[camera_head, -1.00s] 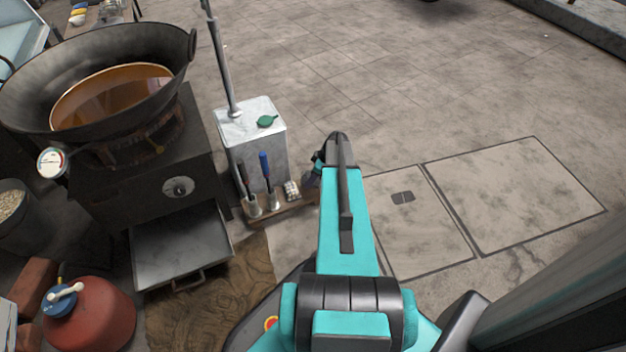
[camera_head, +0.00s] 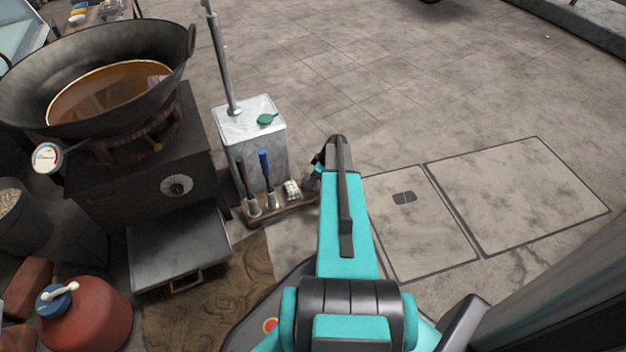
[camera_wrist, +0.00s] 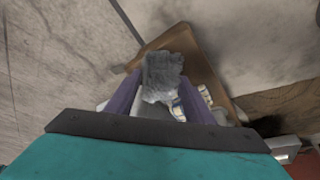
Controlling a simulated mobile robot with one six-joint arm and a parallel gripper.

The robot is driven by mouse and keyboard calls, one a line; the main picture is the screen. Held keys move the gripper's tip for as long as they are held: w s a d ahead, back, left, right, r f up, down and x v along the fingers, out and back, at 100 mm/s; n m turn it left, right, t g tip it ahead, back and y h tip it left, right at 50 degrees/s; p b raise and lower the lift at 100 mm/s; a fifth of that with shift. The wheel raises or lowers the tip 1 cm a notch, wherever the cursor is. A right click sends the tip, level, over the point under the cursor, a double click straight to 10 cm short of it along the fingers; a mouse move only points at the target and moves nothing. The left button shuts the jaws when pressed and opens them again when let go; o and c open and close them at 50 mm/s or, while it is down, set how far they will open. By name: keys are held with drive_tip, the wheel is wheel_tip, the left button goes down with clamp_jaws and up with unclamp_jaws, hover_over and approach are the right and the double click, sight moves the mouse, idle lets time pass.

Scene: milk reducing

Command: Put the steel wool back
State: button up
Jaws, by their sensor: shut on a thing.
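My gripper (camera_wrist: 163,84) is shut on a grey, rough piece of steel wool (camera_wrist: 162,68), which shows between its two fingers in the wrist view. Behind the steel wool is a wooden tray (camera_wrist: 205,45). The tray also shows in the head view (camera_head: 284,211), on the floor in front of the metal box. My gripper (camera_head: 317,174) is at the tray's right end there, mostly hidden by my arm. I cannot tell whether the steel wool touches the tray.
A brush with a blue handle (camera_head: 264,165), a dark-handled one (camera_head: 246,180) and a white bundle (camera_head: 292,190) stand on the tray. A metal box (camera_head: 262,150) is behind it. The stove (camera_head: 150,170) with a big pan is left. The floor to the right is clear.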

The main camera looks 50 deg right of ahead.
drive_tip(key=shift+f, duration=0.2)
drive_tip(key=o, duration=1.2)
drive_tip(key=shift+r, duration=0.1)
drive_tip(key=p+v, duration=0.4)
drive_tip(key=v, duration=0.8)
drive_tip(key=shift+p, duration=0.3)
drive_tip(key=shift+r, duration=0.1)
